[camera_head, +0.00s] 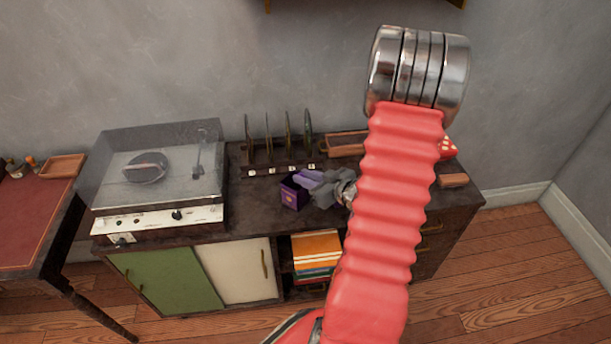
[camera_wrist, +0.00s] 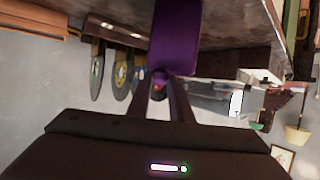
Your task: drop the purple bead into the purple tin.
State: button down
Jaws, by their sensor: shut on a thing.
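The purple tin (camera_head: 292,194) stands on the dark cabinet top, just left of my gripper and in front of the record rack. In the wrist view the tin (camera_wrist: 175,38) fills the top middle, its near edge close to my fingertips. My gripper (camera_head: 310,179) is at the tin's upper right, its fingers reaching left over the tin's top. In the wrist view my fingers (camera_wrist: 161,80) come together on a small thing, taken as the purple bead (camera_wrist: 159,77). The bead is tiny and mostly hidden between the fingertips. I cannot tell whether it is over the tin's opening.
A record rack (camera_head: 283,170) with several upright discs stands behind the tin. A record player (camera_head: 160,180) with a clear lid is to the left. A red dotted object (camera_head: 447,147) and wooden trays (camera_head: 346,144) lie at the right. Bare cabinet top lies between player and tin.

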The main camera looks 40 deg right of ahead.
jog(key=c, duration=1.5)
grip_release()
jog(key=shift+s, duration=0.1)
jog(key=v, duration=1.3)
jog(key=shift+s, duration=0.25)
